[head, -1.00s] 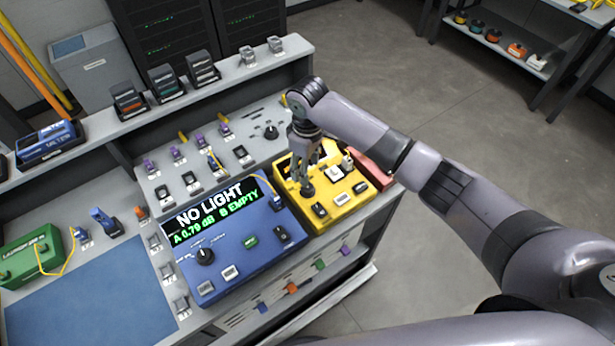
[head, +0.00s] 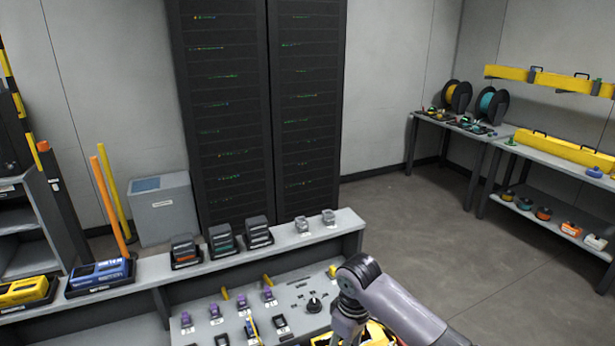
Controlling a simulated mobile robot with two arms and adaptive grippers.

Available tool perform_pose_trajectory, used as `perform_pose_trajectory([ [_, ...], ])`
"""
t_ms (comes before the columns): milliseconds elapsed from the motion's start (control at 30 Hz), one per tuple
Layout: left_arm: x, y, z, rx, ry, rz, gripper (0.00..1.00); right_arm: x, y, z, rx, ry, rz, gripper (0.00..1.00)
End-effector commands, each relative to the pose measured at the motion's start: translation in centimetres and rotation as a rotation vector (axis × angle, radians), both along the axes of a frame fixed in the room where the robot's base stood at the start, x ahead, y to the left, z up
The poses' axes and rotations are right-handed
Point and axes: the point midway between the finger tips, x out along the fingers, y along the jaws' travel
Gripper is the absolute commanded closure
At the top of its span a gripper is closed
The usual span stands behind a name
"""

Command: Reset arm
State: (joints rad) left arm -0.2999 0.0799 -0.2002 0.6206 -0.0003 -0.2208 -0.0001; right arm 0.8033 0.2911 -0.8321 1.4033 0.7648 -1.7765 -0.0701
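My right arm comes in from the bottom right, its wrist joint standing over the right end of the workbench (head: 105,332). Its gripper lies at or below the bottom edge of the head view, so its fingers cannot be made out. Part of a yellow device (head: 378,335) shows behind and beside the wrist. My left arm and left gripper are not in view.
The bench's raised shelf (head: 345,222) carries several dark modules (head: 221,241) and a blue unit (head: 100,275). Small purple connectors (head: 241,301) stand on the panel. Black server racks (head: 262,110) rise behind. Open floor (head: 420,225) lies to the right, before side tables.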

Motion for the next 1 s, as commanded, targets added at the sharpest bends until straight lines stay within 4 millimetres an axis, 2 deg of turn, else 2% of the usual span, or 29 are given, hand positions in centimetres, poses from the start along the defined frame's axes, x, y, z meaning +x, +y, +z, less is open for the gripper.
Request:
perform_pose_trajectory([
  [200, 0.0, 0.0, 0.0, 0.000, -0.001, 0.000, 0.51, -5.4, 3.0, -3.6, 0.106, -0.023, -0.007, 0.51],
  [367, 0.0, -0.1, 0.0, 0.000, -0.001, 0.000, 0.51, -9.3, 3.9, -5.2, 0.182, -0.060, -0.060, 0.51],
  [467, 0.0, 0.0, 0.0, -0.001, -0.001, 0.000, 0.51, -11.7, 3.8, -5.8, 0.217, -0.084, -0.113, 0.51],
  [667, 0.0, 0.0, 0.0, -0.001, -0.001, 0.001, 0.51, -16.2, 1.9, -6.3, 0.255, -0.137, -0.252, 0.51],
  [800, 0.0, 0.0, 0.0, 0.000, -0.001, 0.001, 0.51, -19.5, -0.7, -6.2, 0.246, -0.177, -0.365, 0.51],
  [1000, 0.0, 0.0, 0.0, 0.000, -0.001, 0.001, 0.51, -23.2, -4.6, -5.5, 0.197, -0.225, -0.492, 0.51],
])
